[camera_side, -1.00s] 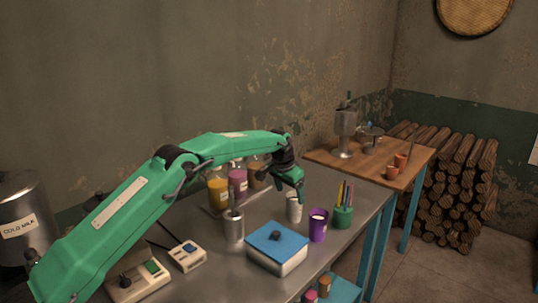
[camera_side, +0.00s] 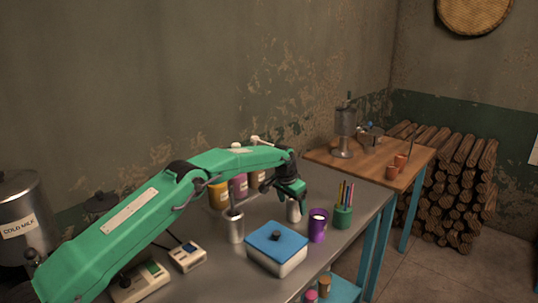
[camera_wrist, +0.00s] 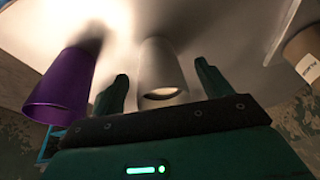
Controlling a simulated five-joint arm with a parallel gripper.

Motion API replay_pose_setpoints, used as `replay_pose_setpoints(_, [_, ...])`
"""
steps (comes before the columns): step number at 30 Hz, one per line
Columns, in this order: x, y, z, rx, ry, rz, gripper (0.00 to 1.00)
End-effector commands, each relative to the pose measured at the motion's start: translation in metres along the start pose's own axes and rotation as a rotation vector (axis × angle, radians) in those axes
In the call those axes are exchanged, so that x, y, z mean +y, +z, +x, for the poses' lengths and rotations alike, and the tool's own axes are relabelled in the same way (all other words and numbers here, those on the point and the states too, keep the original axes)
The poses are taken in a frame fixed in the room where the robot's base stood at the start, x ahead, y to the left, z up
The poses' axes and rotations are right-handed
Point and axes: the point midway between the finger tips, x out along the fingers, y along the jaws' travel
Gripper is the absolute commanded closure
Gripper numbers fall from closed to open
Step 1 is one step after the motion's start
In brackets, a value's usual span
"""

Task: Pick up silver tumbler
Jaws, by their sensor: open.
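The silver tumbler (camera_side: 293,210) stands upright on the metal table, partly hidden behind my gripper in the side view. In the wrist view the tumbler (camera_wrist: 160,72) is a pale, plain cup between my two fingers. My gripper (camera_side: 296,197) is open and empty, with its fingers (camera_wrist: 163,88) on either side of the tumbler's rim end. I cannot tell whether either finger touches it.
A purple cup (camera_side: 318,226) stands close by on one side; it also shows left of my fingers in the wrist view (camera_wrist: 62,88). A green pencil holder (camera_side: 343,217), a blue-lidded box (camera_side: 277,247) and a metal cup with utensils (camera_side: 234,225) stand around. Jars (camera_side: 238,187) line the back.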

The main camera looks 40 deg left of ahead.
Motion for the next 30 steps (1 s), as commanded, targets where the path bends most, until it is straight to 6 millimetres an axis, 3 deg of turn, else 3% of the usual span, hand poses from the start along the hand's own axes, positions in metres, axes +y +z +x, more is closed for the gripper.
replay_pose_setpoints(8, [0.000,0.000,0.000,0.000,0.000,0.000,0.22])
replay_pose_setpoints(16, [0.000,0.000,0.000,0.000,0.000,0.000,0.75])
replay_pose_setpoints(30, [-0.001,-0.004,-0.011,0.004,-0.001,0.000,0.76])
